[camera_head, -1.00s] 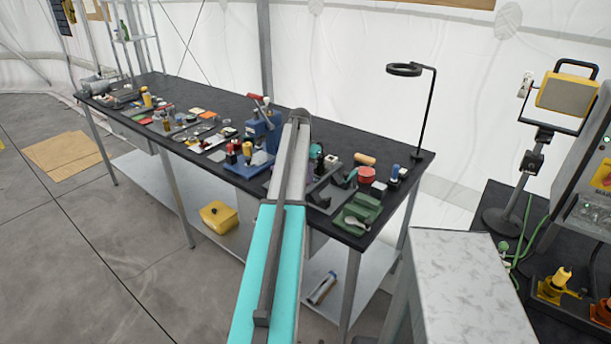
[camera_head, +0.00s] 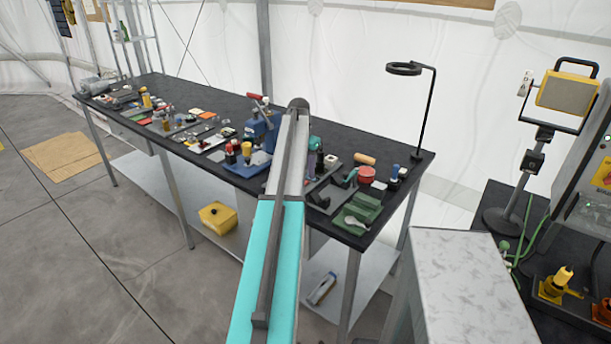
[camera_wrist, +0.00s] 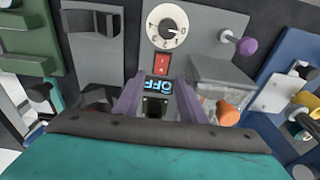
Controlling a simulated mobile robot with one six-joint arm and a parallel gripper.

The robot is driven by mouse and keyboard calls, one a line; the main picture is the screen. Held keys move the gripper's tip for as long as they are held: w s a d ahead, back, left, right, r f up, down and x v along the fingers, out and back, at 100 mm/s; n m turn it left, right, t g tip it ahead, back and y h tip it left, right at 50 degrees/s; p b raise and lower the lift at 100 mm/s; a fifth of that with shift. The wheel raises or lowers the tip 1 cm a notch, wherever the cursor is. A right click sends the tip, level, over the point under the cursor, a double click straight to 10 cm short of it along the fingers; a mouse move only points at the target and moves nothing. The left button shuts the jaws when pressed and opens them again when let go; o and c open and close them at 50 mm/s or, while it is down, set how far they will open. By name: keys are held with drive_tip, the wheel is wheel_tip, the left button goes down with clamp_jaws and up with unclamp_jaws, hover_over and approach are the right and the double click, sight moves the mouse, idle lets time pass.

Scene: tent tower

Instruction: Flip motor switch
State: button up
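In the wrist view a small red rocker switch (camera_wrist: 162,64) sits on a grey panel, just below a white dial (camera_wrist: 167,26) with numbers around it. A small display (camera_wrist: 159,86) under the switch reads OFF in blue. My gripper (camera_wrist: 160,88) has its two purple fingers apart, one on each side of the display, with nothing seen held between them. The fingertips are just below the red switch; whether they touch the panel cannot be told. In the head view my arm hides the gripper and the switch.
A purple knob (camera_wrist: 246,46) on a lever and an orange knob (camera_wrist: 228,113) stand to the right of the switch.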

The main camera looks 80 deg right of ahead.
wheel_tip(320, 180, up, 10)
drive_tip(key=a+b, duration=0.1)
drive_tip(key=b, duration=0.1)
drive_tip(key=shift+w+a+r, duration=0.15)
drive_tip(key=shift+w+r, duration=0.05)
drive_tip(key=shift+w, duration=0.1)
idle(0.5)
